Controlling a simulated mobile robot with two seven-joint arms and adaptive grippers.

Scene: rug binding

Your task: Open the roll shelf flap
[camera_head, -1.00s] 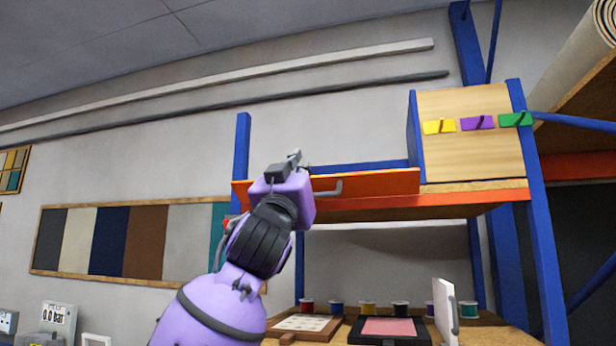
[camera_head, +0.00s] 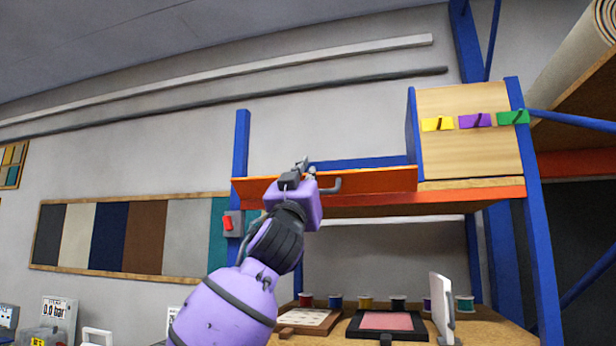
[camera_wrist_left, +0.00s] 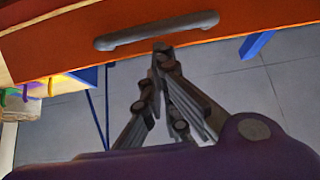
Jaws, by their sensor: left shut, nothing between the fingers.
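The roll shelf flap is an orange panel (camera_head: 380,180) along the front of the blue-posted shelf. It leans outward at a tilt, with a grey bar handle (camera_head: 330,187) on its face. In the left wrist view the flap (camera_wrist_left: 250,22) crosses the top and its handle (camera_wrist_left: 155,31) runs across it. My left gripper (camera_head: 300,168) is in front of the flap, left of the handle in the head view. In the wrist view the left gripper (camera_wrist_left: 163,50) is shut and empty, its tips just below the handle; contact cannot be told. My right gripper is not in view.
A wooden box with yellow, purple and green tags (camera_head: 475,121) stands on the shelf's right end. Blue posts (camera_head: 241,150) frame the shelf. Below, a bench holds thread spools (camera_head: 336,301), a pink-topped tray (camera_head: 386,321) and an upright white panel (camera_head: 441,308). A red switch (camera_head: 229,222) is beside the left post.

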